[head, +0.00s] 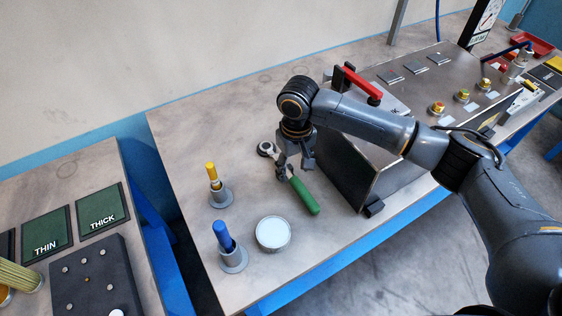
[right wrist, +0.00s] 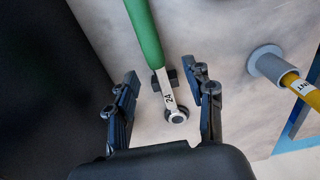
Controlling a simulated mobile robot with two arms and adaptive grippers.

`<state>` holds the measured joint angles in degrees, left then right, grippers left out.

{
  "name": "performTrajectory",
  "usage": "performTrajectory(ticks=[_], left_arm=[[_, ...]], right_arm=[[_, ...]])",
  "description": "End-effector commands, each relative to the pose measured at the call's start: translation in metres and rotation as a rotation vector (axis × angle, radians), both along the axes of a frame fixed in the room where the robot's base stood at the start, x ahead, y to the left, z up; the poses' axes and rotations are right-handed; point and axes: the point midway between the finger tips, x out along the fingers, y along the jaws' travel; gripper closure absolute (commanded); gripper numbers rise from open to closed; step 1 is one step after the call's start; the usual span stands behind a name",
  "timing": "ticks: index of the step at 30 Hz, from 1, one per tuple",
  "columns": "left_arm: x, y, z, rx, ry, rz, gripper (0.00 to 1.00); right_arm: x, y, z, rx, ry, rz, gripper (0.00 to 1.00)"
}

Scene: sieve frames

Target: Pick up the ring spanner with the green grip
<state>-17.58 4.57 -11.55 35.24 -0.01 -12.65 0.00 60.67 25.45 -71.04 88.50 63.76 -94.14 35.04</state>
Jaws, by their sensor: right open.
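The ring spanner with the green grip (head: 304,196) lies on the workbench, its ring end away to the upper left. In the right wrist view its green grip (right wrist: 145,34) runs to the top edge, and its metal shank bears "24" above the ring. A small dark block shows behind the shank. My right gripper (head: 290,168) is open over the spanner's metal part and hides some of it. In the right wrist view my right gripper's fingers (right wrist: 163,80) stand on either side of the shank, with a gap on both sides. My left gripper is not in view.
A yellow-handled tool (head: 212,176) and a blue-handled tool (head: 224,236) stand in grey cups left of the spanner. A round white-topped container (head: 273,233) is nearby. A metal console (head: 405,95) with a red handle stands close on the right. The bench's far left is clear.

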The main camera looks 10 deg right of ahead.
Motion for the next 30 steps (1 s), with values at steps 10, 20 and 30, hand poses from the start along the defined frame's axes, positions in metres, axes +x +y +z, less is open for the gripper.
performTrajectory(ticks=[10, 20, 30], left_arm=[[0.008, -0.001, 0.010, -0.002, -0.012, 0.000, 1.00], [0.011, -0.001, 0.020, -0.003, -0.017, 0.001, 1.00], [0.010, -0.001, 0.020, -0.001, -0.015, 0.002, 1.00]], right_arm=[[0.002, -0.003, -0.031, -0.002, 0.001, 0.000, 0.47], [0.005, -0.006, -0.071, -0.001, -0.001, 0.002, 0.47], [0.005, -0.006, -0.072, 0.000, -0.002, 0.002, 0.72]])
